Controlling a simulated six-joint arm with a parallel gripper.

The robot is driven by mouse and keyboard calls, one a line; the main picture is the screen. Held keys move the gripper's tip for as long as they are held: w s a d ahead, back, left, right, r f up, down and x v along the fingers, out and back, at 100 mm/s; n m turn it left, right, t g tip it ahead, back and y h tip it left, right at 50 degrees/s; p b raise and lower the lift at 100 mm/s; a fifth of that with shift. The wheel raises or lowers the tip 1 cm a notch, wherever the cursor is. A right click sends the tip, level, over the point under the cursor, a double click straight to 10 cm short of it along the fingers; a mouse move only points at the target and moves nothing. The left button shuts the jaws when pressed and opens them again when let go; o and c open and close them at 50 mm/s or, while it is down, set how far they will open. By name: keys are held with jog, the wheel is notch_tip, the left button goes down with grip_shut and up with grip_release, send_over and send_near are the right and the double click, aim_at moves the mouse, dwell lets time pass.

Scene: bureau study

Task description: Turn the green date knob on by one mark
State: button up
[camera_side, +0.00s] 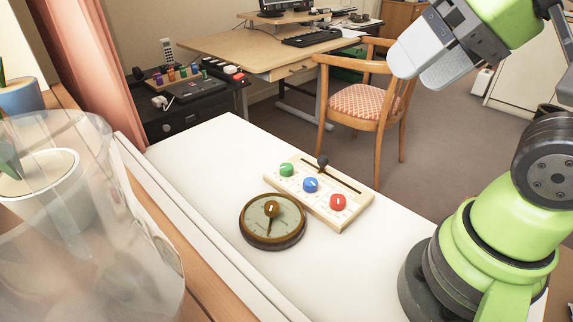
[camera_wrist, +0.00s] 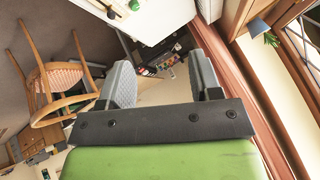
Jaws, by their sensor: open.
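The green knob (camera_side: 286,170) sits at the left end of a pale wooden panel (camera_side: 348,215) on the white tabletop. A blue knob (camera_side: 310,185) and a red knob (camera_side: 338,202) are on the same panel, to its right. The marks around the green knob are too small to read. My gripper (camera_side: 408,78) is raised high at the upper right, well away from the panel. In the wrist view, its two grey fingers (camera_wrist: 162,82) stand apart with nothing between them.
A round brass dial (camera_side: 272,236) stands just in front of the panel. A black slider knob (camera_side: 322,162) rises from the panel's back slot. A clear container (camera_side: 150,250) and a potted plant (camera_side: 22,98) are at the left. The white tabletop (camera_side: 205,165) left of the panel is bare.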

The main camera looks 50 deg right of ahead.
jog(key=w+n+g, duration=0.2)
jog(key=w, duration=0.6)
jog(key=n+g+h, duration=0.2)
jog(key=n+g, duration=0.3)
jog(key=n, duration=0.1)
send_over(287, 166)
notch_tip(287, 166, down, 19)
notch_tip(287, 166, down, 10)
jog(key=shift+r, duration=0.1)
jog(key=c, duration=0.9)
